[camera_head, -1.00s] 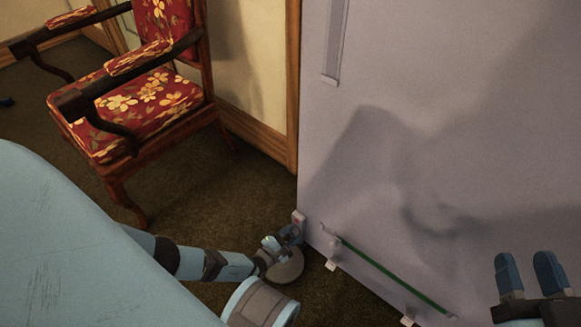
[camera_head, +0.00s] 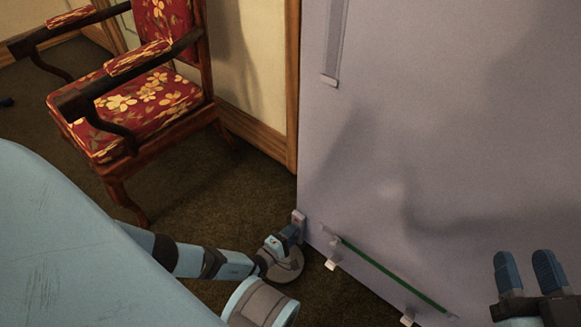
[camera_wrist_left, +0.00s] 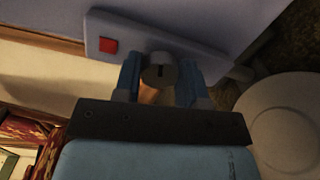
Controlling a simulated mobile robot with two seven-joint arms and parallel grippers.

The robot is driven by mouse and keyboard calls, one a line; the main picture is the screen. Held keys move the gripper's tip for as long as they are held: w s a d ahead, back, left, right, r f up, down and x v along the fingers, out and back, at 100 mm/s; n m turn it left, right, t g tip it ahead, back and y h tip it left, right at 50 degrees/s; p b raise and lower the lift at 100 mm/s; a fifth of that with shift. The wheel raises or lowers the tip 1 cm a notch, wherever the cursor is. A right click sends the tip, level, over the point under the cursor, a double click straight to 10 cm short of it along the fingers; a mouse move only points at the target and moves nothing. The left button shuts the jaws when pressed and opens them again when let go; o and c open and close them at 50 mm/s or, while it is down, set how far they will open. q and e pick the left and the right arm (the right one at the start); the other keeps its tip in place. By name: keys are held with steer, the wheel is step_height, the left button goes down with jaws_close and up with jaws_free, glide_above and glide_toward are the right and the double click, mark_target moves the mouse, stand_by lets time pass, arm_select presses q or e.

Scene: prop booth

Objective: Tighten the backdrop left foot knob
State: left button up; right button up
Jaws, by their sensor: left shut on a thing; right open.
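The backdrop (camera_head: 420,130) is a tall lilac panel. At its lower left corner is a small pale foot bracket (camera_head: 298,217), which also shows in the left wrist view (camera_wrist_left: 190,57) with a red square (camera_wrist_left: 108,45) on it. The left foot knob (camera_wrist_left: 158,74) is a small round dark grey piece with a slot, below the bracket in that view. My left gripper (camera_head: 290,235) is at the bracket, its blue fingers (camera_wrist_left: 160,85) shut on the knob from both sides. The head view hides the knob. My right gripper (camera_head: 522,272) is open and empty in front of the panel.
A red floral armchair (camera_head: 140,100) stands left. Dark carpet (camera_head: 200,205) is clear between chair and panel.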

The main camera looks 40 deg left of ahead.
arm_select(q)
steer(key=m+p, duration=0.1)
steer(key=m, duration=0.7)
steer(key=shift+f+y, duration=0.1)
steer(key=shift+y, duration=0.2)
arm_select(e)
steer(key=shift+s+a+f+m, duration=0.15)
steer(key=shift+s+f+m, duration=0.15)
steer(key=shift+r, duration=0.1)
arm_select(q)
steer(key=o, duration=0.9)
